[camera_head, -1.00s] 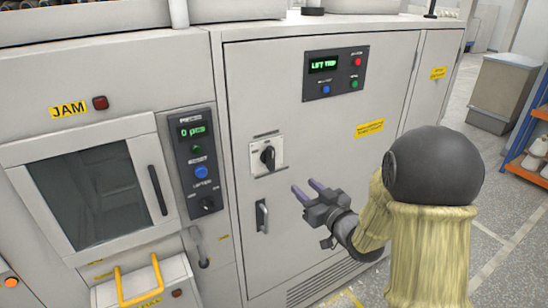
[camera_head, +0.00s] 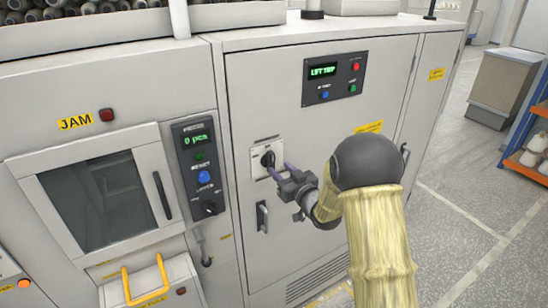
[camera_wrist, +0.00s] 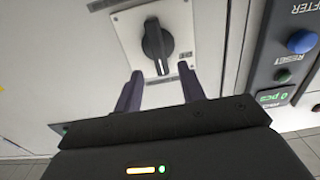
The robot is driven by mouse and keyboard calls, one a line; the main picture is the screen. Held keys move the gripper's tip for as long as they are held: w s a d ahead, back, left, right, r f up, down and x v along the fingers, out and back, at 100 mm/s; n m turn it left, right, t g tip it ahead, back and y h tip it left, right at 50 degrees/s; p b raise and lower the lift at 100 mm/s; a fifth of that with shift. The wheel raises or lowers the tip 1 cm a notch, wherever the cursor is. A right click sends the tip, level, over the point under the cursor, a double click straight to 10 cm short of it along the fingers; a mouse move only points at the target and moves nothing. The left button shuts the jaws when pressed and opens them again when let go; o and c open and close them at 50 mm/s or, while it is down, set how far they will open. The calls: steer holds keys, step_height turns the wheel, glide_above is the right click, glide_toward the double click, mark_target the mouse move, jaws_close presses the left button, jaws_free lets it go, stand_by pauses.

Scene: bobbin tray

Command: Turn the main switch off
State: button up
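The main switch (camera_head: 267,159) is a black rotary knob on a pale square plate, on the door of the large grey cabinet (camera_head: 290,215). In the wrist view the knob (camera_wrist: 157,46) stands just beyond my fingertips, its grip bar pointing along the gap between them. My gripper (camera_head: 280,171) is close in front of the switch, at its lower right. It also shows in the wrist view (camera_wrist: 160,88), its two purple-grey fingers apart, with nothing between them. I cannot tell whether either finger touches the plate.
A display panel (camera_head: 335,79) reading "LIFT TRIP" with buttons sits higher on the cabinet. A door handle (camera_head: 262,217) is below the switch. A control panel (camera_head: 202,168) with a blue button and another knob is at the left, beside a windowed door (camera_head: 95,200).

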mark_target(273, 162)
steer(key=p+x, duration=0.2)
steer(key=x, duration=0.3)
steer(key=shift+w+a, duration=0.15)
steer(key=shift+w, duration=0.1)
jaws_close()
